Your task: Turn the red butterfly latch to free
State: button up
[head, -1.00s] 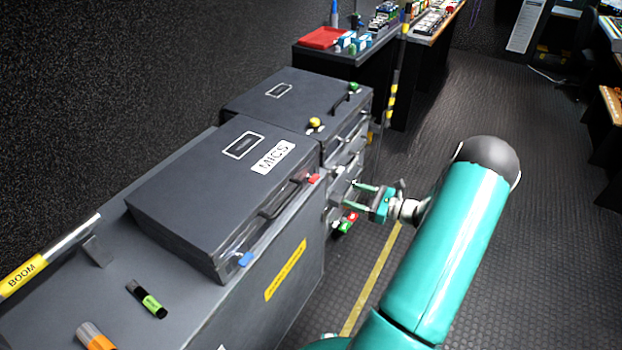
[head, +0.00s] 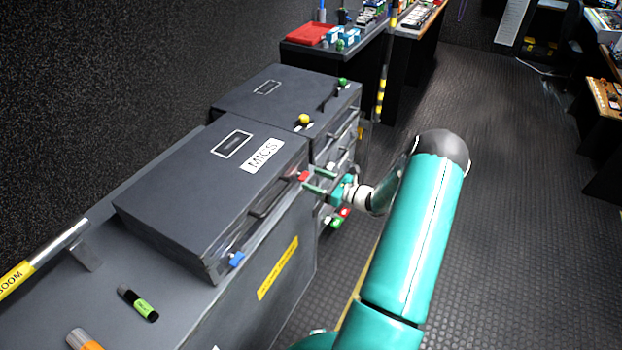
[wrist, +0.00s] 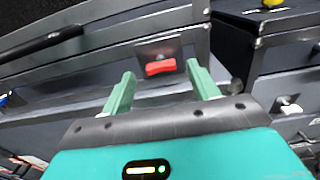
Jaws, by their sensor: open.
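The red butterfly latch (wrist: 160,67) sits on a small metal plate on the front face of the MICS case. In the wrist view it lies just beyond and between my fingertips, its wing about level across the picture. In the head view the red latch (head: 303,177) shows at the case's front edge, near the far corner. My gripper (head: 314,180) is open and empty, with its fingers pointing at the latch. In the wrist view the two green fingers of my gripper (wrist: 160,78) stand on either side of it. I cannot tell whether they touch it.
The MICS case (head: 190,200) also has a blue latch (head: 237,260) and a black handle (head: 268,200). A second case (head: 270,100) with yellow and green latches stands behind it. Drawers with coloured latches lie below. The floor (head: 510,250) at right is clear.

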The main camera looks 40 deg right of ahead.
aim_at(303, 176)
jog(key=shift+x, duration=1)
jog(key=c, duration=1)
